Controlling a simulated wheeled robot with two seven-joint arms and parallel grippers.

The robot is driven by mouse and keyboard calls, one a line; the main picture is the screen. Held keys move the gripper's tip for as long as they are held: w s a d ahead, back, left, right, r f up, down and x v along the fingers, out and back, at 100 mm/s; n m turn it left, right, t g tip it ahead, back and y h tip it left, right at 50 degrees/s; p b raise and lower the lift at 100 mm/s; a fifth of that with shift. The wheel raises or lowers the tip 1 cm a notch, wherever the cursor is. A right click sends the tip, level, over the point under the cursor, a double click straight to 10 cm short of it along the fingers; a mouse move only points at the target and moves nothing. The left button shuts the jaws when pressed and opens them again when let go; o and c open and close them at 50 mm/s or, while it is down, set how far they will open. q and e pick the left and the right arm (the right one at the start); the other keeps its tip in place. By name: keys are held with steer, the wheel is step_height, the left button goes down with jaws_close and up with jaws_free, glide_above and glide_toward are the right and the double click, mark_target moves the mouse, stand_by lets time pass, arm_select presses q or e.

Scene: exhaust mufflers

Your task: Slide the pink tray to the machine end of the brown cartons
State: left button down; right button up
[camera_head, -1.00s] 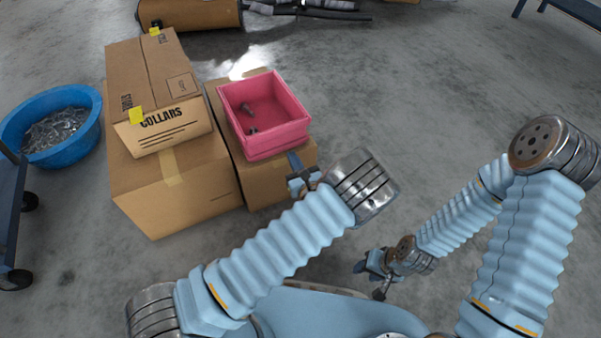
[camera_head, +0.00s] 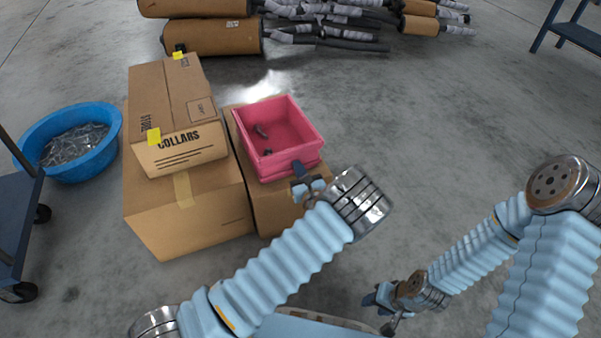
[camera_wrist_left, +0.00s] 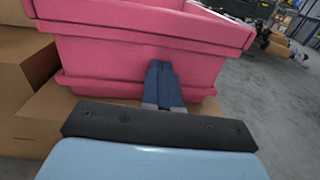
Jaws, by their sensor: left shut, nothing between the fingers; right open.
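The pink tray (camera_head: 262,122) sits on top of the right-hand brown carton (camera_head: 268,212), with a couple of small dark parts inside it. My left gripper (camera_head: 300,172) is shut and empty, with its fingertips at the tray's near wall. In the left wrist view the shut fingers (camera_wrist_left: 164,82) point at the pink tray's wall (camera_wrist_left: 105,62); whether they press on it I cannot tell. A larger brown carton (camera_head: 185,215) stands beside on the left, with a carton marked COLLARS (camera_head: 165,95) on it. My right gripper (camera_head: 378,305) is open and empty, low at the front right.
A blue tub (camera_head: 68,140) of small clear or metallic pieces stands at the left, beside a dark cart (camera_head: 18,225). Mufflers with dark pipes (camera_head: 215,37) lie at the back. The floor right of the cartons is clear.

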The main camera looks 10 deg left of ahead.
mark_target(285, 148)
arm_select(q)
steer(key=b+x, duration=0.4)
steer(key=x, duration=1.1)
steer(key=shift+w+f+b, duration=0.15)
steer(key=shift+b, duration=0.2)
steer(key=shift+w+a, duration=0.2)
